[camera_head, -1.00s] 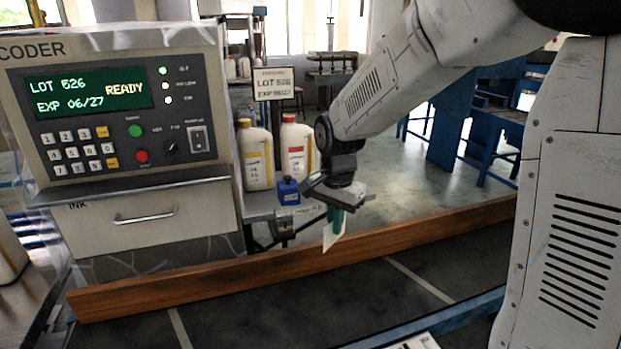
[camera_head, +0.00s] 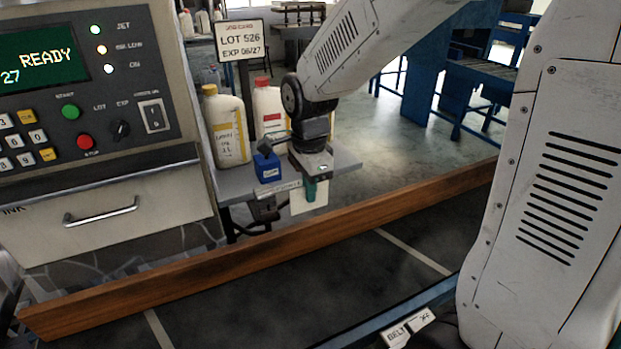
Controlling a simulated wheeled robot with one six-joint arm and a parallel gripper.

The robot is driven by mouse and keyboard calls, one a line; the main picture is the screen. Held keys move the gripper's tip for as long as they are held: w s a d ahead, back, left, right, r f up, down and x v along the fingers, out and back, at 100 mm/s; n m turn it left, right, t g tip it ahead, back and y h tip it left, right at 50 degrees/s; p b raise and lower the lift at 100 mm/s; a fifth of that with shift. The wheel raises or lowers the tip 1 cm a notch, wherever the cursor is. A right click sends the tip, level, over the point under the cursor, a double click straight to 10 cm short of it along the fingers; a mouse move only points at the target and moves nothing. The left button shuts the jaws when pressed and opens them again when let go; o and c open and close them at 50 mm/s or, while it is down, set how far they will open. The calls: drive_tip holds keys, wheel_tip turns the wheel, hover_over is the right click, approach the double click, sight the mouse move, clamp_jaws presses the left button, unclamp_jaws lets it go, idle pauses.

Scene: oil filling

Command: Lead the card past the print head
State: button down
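My gripper (camera_head: 312,186) points down above the far side of the wooden rail, with green fingers shut on a pale card (camera_head: 300,198). The card hangs upright below the fingers, its broad face towards the camera. The print head is likely the small blue block (camera_head: 267,167) on the bracket just left of the card; I cannot tell the exact gap between them. The coder (camera_head: 90,100) stands at the left, its green screen reading READY, with the left part of the screen cut off.
A wooden rail (camera_head: 230,262) runs along the dark conveyor belt (camera_head: 290,290). Two bottles (camera_head: 226,130) stand behind the blue block, beside a sign (camera_head: 241,41) reading LOT 526, EXP 06/27. A BELT switch box (camera_head: 408,328) sits on the near edge. The belt is clear.

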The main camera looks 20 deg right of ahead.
drive_tip(key=w+f, duration=0.1)
drive_tip(key=f, duration=0.2)
drive_tip(key=w+f, duration=0.1)
drive_tip(key=shift+w+f, duration=0.35)
drive_tip(key=shift+f, duration=0.05)
drive_tip(key=shift+w+f, duration=0.3)
drive_tip(key=shift+w, duration=0.2)
drive_tip(key=shift+a, duration=7.55)
drive_tip(key=s+r, duration=0.6)
drive_tip(key=s, duration=0.1)
